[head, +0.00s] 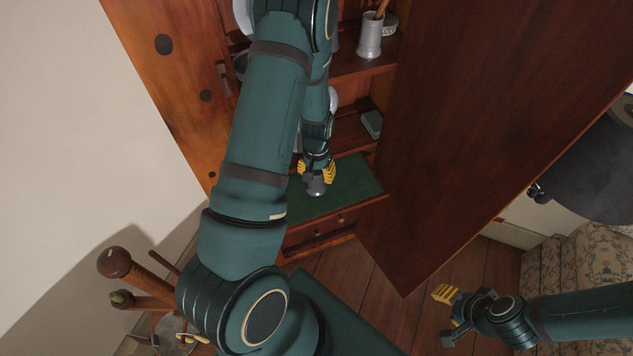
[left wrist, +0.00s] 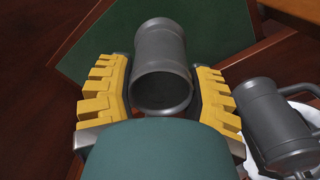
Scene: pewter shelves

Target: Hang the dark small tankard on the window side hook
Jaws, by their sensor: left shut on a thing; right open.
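My left gripper (head: 317,170) is shut on a small dark grey tankard (head: 318,187), over the green writing surface. In the left wrist view the tankard (left wrist: 160,52) lies between the yellow finger pads of my left gripper (left wrist: 163,95), its open mouth towards the camera. Its handle does not show. A second dark grey tankard (left wrist: 268,112) is beside the right finger in that view, against something white. My right gripper (head: 449,315) is open and empty, low at the right over the floor. I cannot make out the window side hook in either view; my left arm hides part of the shelves.
The green writing surface (head: 350,180) has a wooden front edge. A pewter mug with wooden sticks (head: 369,38) stands on an upper shelf (head: 350,66); a green box (head: 372,123) is lower. A large wooden panel (head: 440,140) bounds the right. A patterned sofa (head: 580,275) stands beyond.

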